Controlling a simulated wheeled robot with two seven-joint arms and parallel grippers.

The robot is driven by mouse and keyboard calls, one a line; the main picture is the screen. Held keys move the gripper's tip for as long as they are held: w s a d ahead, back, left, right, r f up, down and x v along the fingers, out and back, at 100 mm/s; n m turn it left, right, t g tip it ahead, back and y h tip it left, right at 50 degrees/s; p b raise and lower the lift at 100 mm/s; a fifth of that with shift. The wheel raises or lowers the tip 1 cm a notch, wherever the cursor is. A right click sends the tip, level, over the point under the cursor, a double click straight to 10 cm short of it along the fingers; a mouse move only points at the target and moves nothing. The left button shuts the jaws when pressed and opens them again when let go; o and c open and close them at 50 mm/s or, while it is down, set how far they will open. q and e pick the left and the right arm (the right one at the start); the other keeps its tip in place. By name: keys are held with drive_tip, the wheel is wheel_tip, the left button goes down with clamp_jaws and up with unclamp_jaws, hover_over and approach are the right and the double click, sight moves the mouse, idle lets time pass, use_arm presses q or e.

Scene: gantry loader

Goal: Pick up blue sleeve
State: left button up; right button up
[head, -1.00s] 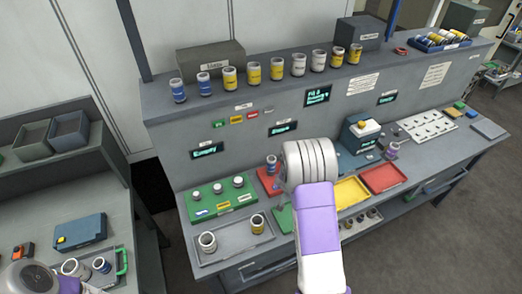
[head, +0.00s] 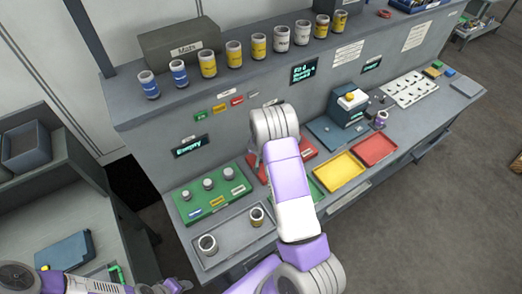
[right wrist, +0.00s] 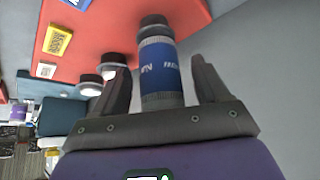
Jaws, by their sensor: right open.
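A blue sleeve (right wrist: 160,70) with white lettering and pale bands at its ends stands at a red board (right wrist: 95,35) in the right wrist view. My right gripper (right wrist: 163,84) is open, with one dark finger on each side of the sleeve. A gap shows on the right side; contact on the left is not clear. In the head view my right arm hides this sleeve and most of the red board (head: 308,150). Two more blue sleeves (head: 149,86) (head: 179,73) stand on the upper shelf.
Yellow and white sleeves (head: 258,46) line the shelf. A green board (head: 232,203) with several pegs and a grey tray (head: 235,240) with two cups lie left of my right arm. Yellow (head: 340,171) and red (head: 376,149) trays lie to its right. Two grey-topped posts (right wrist: 90,85) stand near the sleeve.

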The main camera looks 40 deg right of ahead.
drive_tip(key=shift+w+d+f, duration=0.1)
drive_tip(key=shift+f, duration=0.15)
clamp_jaws()
wheel_tip(320, 180, up, 10)
drive_tip(key=p, duration=0.2)
idle(0.5)
drive_tip(key=shift+r, duration=0.1)
drive_tip(key=shift+r+p, duration=1.45)
drive_tip(key=shift+r, duration=0.75)
